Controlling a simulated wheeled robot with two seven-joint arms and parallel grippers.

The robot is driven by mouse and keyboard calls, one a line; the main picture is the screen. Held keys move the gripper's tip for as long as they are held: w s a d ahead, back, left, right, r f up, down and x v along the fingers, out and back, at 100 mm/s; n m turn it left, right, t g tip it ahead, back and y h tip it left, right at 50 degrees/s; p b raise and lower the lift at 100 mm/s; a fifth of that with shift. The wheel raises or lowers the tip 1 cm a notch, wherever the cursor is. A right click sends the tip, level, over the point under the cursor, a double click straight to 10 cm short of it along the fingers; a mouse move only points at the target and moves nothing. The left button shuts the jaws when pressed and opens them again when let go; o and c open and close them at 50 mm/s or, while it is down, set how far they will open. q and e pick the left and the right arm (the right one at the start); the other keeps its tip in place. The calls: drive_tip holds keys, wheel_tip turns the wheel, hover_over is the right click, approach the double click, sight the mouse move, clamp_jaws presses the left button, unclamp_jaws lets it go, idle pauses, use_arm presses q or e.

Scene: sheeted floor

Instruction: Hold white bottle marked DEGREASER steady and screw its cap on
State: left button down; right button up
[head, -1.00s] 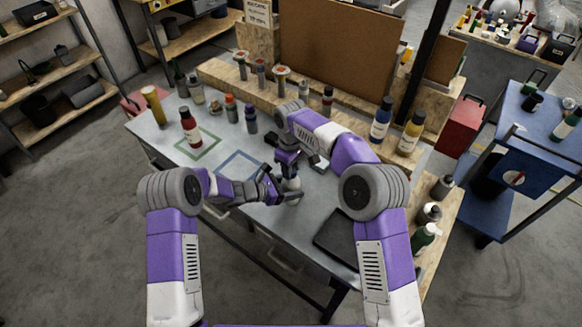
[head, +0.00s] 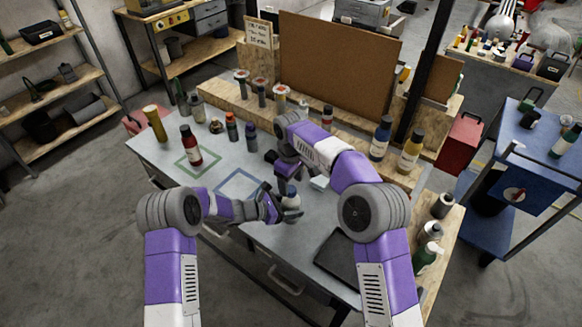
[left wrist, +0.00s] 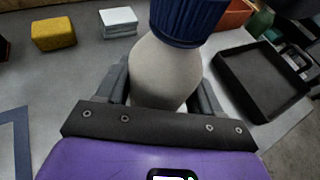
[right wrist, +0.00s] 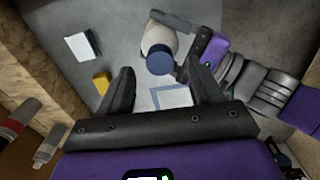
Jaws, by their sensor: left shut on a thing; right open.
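The white bottle (head: 292,204) stands upright at the middle of the bench, its marking not readable. My left gripper (head: 278,208) is shut around its body; the left wrist view shows the bottle (left wrist: 165,75) between the fingers. A blue cap (left wrist: 188,20) sits on top of the bottle; how tight it is cannot be told. My right gripper (right wrist: 160,92) is open and empty, with the cap (right wrist: 160,61) beyond its fingertips and apart from them.
A white block (left wrist: 118,22) and a yellow sponge (left wrist: 53,33) lie near the bottle. A black tray (head: 340,255) lies at the bench's right end. Several bottles, including a red one (head: 190,147), stand at the back left. Blue and green outlines mark the bench top.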

sight(283, 207)
wheel_tip(283, 207, up, 9)
drive_tip(key=shift+r, duration=0.15)
idle(0.4)
use_arm(q)
drive_tip(key=shift+c, duration=0.4)
unclamp_jaws()
drive_tip(key=shift+a, duration=0.1)
drive_tip(key=v, duration=0.7)
drive_tip(key=shift+s+a+r, duration=0.1)
drive_tip(key=shift+s, duration=0.05)
